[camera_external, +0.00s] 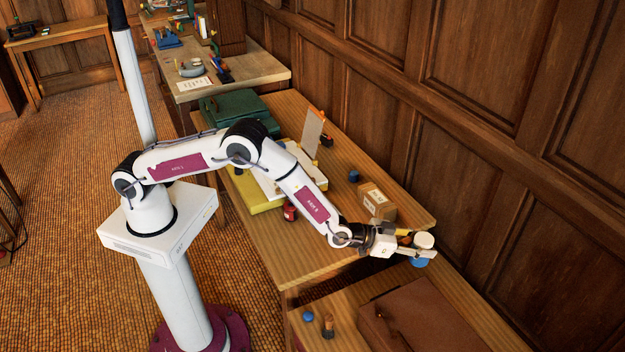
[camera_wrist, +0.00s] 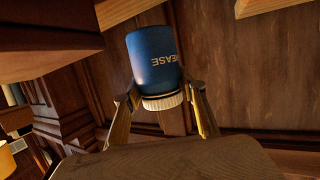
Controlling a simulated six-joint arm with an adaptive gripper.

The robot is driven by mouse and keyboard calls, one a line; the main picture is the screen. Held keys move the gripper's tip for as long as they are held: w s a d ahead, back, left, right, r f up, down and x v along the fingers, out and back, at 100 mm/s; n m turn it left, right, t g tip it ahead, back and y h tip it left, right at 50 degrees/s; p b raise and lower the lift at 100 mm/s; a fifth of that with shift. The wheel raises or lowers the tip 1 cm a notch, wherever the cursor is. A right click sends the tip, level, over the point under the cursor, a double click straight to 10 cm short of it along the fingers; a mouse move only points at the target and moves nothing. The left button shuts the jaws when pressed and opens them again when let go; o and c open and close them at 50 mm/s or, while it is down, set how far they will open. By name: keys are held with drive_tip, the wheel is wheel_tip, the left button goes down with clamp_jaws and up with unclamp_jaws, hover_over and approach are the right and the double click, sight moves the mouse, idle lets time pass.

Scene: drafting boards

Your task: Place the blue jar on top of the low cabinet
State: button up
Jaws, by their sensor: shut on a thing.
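The blue jar (camera_external: 420,262) with a white lid is in my gripper (camera_external: 418,253), beyond the right corner of the long wooden table. In the wrist view the jar (camera_wrist: 153,58) shows dark blue with pale letters reading "EASE" upside down. My gripper (camera_wrist: 166,112) has a finger on each side near the ribbed white lid and is shut on the jar. A lower wooden unit, apparently the low cabinet (camera_external: 469,287), stands at the bottom right. The jar appears above it and apart from its top.
A large brown case (camera_external: 420,320) covers much of the low top. A small blue item (camera_external: 308,316) and a small brush-like item (camera_external: 327,325) stand at its left. A cardboard box (camera_external: 378,201) and a red jar (camera_external: 290,211) are on the higher table (camera_external: 330,265).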

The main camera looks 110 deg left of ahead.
sight(416, 265)
drive_tip(key=shift+f, duration=2.8)
drive_tip(key=shift+f, duration=0.15)
drive_tip(key=shift+f, duration=1.75)
drive_tip(key=shift+f, duration=0.15)
drive_tip(key=o, duration=1.3)
drive_tip(key=shift+c, duration=0.2)
drive_tip(key=shift+s, duration=0.1)
